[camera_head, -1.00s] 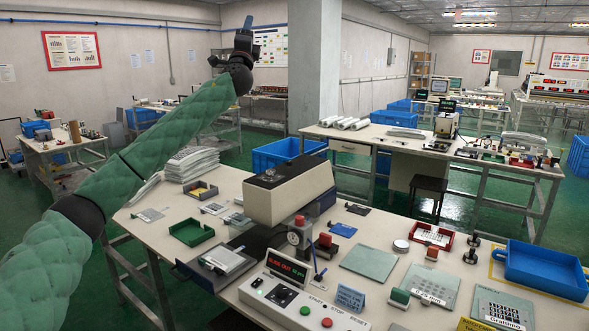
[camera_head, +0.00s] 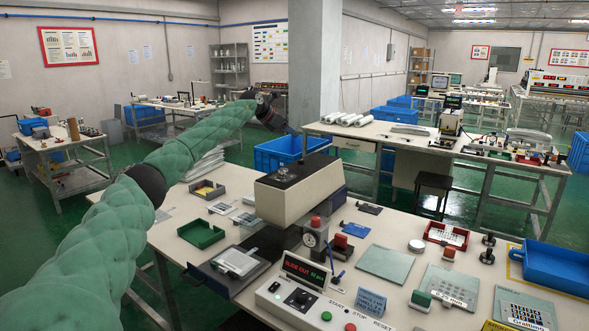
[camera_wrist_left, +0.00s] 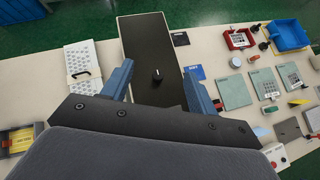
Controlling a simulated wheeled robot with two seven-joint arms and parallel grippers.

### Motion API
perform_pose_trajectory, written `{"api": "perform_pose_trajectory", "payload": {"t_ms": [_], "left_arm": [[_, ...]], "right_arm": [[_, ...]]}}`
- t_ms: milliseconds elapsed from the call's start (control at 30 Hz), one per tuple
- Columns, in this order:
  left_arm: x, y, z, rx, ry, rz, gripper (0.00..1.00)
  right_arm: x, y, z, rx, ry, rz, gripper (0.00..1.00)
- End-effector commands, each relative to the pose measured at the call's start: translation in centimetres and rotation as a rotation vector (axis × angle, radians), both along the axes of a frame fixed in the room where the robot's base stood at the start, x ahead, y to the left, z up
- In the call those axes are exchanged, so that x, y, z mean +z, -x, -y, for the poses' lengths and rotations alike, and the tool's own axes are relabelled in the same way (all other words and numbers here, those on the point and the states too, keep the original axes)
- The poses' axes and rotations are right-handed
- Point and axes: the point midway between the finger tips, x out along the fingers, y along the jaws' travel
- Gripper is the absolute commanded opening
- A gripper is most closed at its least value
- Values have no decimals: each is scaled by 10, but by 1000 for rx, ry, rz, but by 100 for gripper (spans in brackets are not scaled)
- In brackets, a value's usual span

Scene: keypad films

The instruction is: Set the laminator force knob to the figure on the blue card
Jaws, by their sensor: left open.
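The laminator (camera_head: 300,198) is a beige box with a dark top, on the near table. A small black knob (camera_wrist_left: 157,74) with a white mark stands on its dark top in the left wrist view; the mark's reading is too small to tell. In the head view the knob area (camera_head: 287,171) is small. My left gripper (camera_head: 274,111) is above and behind the laminator. In the wrist view its fingers (camera_wrist_left: 158,72) are open and apart, with the knob between them in the picture. A blue card (camera_head: 356,230) lies right of the laminator, and also shows in the wrist view (camera_wrist_left: 195,72); its figure is unreadable.
A control panel (camera_head: 300,300) with a red-green display (camera_head: 303,272) stands at the front. A blue tent card (camera_head: 371,302) stands beside it. A green tray (camera_head: 202,233), red tray (camera_head: 447,235) and blue bin (camera_head: 550,268) lie around. Air above the laminator is clear.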

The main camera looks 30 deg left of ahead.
Motion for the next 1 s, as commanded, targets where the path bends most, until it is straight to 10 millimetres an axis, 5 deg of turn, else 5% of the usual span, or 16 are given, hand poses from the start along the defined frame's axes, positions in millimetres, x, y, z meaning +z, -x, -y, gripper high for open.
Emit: {"api": "perform_pose_trajectory", "payload": {"t_ms": [200,467,667,1000], "left_arm": [[-46,50,-15,-161,-176,-291,59],[-62,91,-14,-336,-249,-469,59],[-71,89,-10,-366,-267,-458,59],[-114,77,3,-364,-265,-458,59]], "right_arm": [[0,1,0,0,-3,3,36],[0,-2,-1,-1,-4,11,36],[4,-2,0,-4,-1,7,36],[25,5,16,-23,30,-36,36]]}}
